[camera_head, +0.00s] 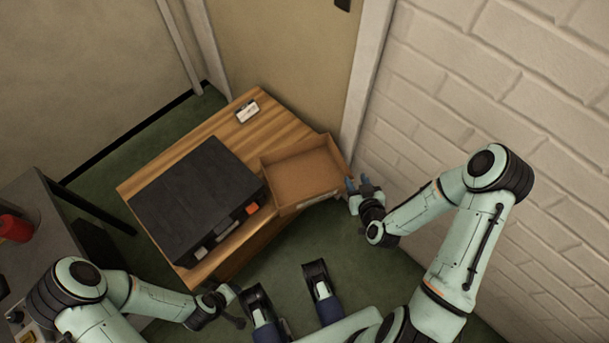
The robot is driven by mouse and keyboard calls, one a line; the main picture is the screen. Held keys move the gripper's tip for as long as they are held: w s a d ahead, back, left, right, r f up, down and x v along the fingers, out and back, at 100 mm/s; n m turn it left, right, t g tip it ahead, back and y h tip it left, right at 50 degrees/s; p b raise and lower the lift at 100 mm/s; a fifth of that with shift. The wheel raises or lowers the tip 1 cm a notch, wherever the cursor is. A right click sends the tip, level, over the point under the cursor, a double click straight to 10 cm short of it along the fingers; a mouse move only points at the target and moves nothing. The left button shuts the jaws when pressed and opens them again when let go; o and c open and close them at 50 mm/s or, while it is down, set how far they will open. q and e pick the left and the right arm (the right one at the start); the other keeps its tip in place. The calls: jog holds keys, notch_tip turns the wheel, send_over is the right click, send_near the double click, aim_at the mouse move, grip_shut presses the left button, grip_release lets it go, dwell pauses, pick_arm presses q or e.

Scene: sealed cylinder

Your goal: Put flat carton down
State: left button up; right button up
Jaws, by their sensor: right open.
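The flat carton (301,174), a shallow open brown box, rests on the right end of the wooden table (275,121), close to its corner. It looks empty inside. My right gripper (352,184) is open beside the carton's right front corner; I cannot tell whether a finger touches it. My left gripper (235,305) is low in the view, in front of the table and away from the carton; its jaws are too small and dark to judge.
A black case (196,198) with an orange part covers the table's left side. A small white card-like item (247,111) lies at the back. A red object (15,228) sits on a grey desk at left. A white brick wall (490,80) stands close at right.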

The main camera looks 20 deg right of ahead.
jog(key=b+x, duration=0.2)
jog(key=x, duration=0.5)
jog(key=shift+w+f, duration=0.3)
jog(key=shift+w+d+f, duration=0.15)
jog(key=shift+w+f, duration=0.05)
jog(key=shift+w, duration=0.3)
jog(key=shift+w+f, duration=0.1)
jog(key=shift+w, duration=0.3)
pick_arm(q)
jog(key=shift+t, duration=0.3)
jog(key=f, duration=0.1)
jog(key=w+a+f, duration=0.2)
jog(key=shift+f, duration=0.25)
pick_arm(e)
grip_shut()
